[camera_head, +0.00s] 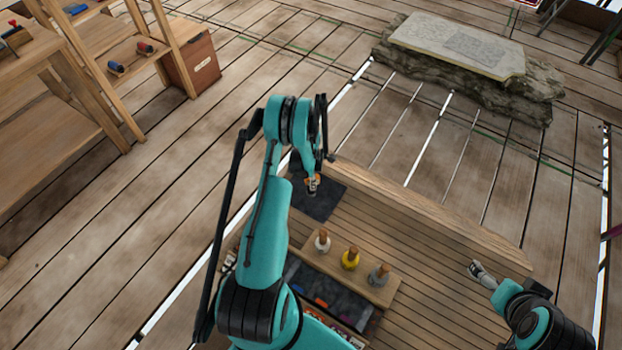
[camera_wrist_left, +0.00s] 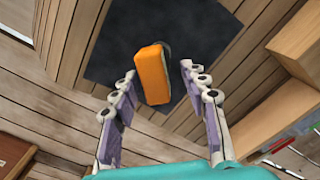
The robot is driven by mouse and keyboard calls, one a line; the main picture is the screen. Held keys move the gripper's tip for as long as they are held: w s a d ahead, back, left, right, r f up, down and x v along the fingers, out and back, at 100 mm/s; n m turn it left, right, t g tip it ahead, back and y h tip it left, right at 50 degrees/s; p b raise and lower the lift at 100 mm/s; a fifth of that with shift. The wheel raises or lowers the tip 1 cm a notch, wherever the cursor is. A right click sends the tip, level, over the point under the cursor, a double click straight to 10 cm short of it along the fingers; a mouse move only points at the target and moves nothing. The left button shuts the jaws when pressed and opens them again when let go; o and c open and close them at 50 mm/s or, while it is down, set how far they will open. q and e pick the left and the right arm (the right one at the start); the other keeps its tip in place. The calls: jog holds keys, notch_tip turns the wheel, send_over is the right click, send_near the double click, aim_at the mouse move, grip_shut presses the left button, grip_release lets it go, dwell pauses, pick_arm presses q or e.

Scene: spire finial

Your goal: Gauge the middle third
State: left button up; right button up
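An orange block (camera_wrist_left: 152,74) with a dark far side shows between the fingers of my left gripper (camera_wrist_left: 158,78) in the left wrist view, over a dark mat (camera_wrist_left: 120,40). A gap shows on its right side, so the fingers are apart; contact on the left is unclear. In the head view my left gripper (camera_head: 313,186) is above the dark mat (camera_head: 318,203), and only a little orange shows there. My right gripper (camera_head: 475,268) is over the slatted bench at the right, away from the mat; its finger opening is too small to judge.
Three wooden-topped containers, white (camera_head: 322,242), yellow (camera_head: 350,260) and grey (camera_head: 378,276), stand on a wooden holder. A dark tray (camera_head: 345,306) with small coloured items lies in front. A raised board (camera_head: 430,215) edges the bench. Shelves stand left; a stone slab (camera_head: 450,45) lies behind.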

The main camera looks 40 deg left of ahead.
pick_arm(q)
notch_tip(320, 180, up, 12)
dwell(0.7)
